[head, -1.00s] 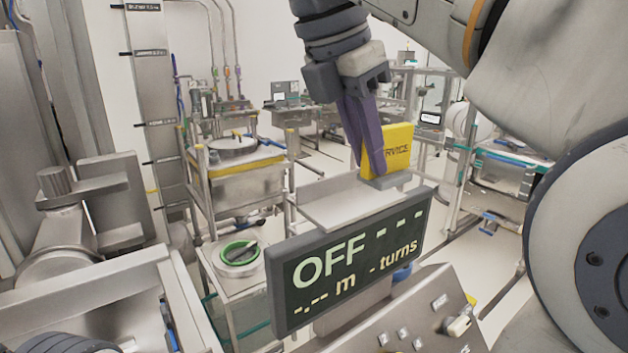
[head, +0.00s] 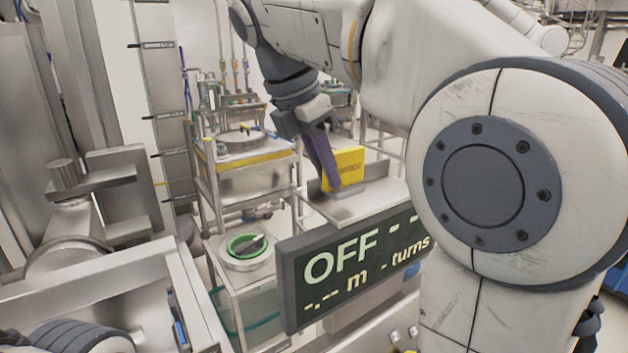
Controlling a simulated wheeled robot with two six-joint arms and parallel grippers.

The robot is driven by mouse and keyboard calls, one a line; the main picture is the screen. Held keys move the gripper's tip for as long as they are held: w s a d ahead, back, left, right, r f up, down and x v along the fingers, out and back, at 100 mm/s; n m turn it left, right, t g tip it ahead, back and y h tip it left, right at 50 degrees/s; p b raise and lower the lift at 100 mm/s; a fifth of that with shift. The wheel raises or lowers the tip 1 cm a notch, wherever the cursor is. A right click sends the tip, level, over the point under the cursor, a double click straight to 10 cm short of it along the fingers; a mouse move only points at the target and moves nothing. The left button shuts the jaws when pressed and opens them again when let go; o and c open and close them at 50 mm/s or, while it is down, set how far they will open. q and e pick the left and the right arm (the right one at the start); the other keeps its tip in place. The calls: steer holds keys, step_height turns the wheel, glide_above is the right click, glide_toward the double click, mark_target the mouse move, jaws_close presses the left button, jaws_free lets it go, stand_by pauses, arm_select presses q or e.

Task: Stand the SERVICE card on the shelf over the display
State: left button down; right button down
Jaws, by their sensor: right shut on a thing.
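The yellow SERVICE card (head: 348,163) is upright, with a grey foot at its lower edge. My right gripper (head: 332,180) is shut on it, its purple fingers reaching down over the card's left side and hiding part of it. The card is over the left-middle part of the pale shelf (head: 385,200) on top of the dark display (head: 320,290). The foot is at or just above the shelf; I cannot tell if it touches. The display reads OFF, and my right arm covers its right end. My left gripper is out of view.
A steel cart with a yellow-edged vessel (head: 240,160) stands behind, left of the shelf. A green ring (head: 247,246) lies on a stand left of the display. A steel bin (head: 90,290) fills the lower left. The shelf's right part is bare.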

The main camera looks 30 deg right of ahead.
steer(key=shift+f, duration=1.15)
steer(key=c, duration=0.8)
jaws_free()
steer(key=shift+f, duration=0.1)
steer(key=p+v, duration=0.2)
steer(key=v, duration=1)
steer(key=shift+p, duration=0.35)
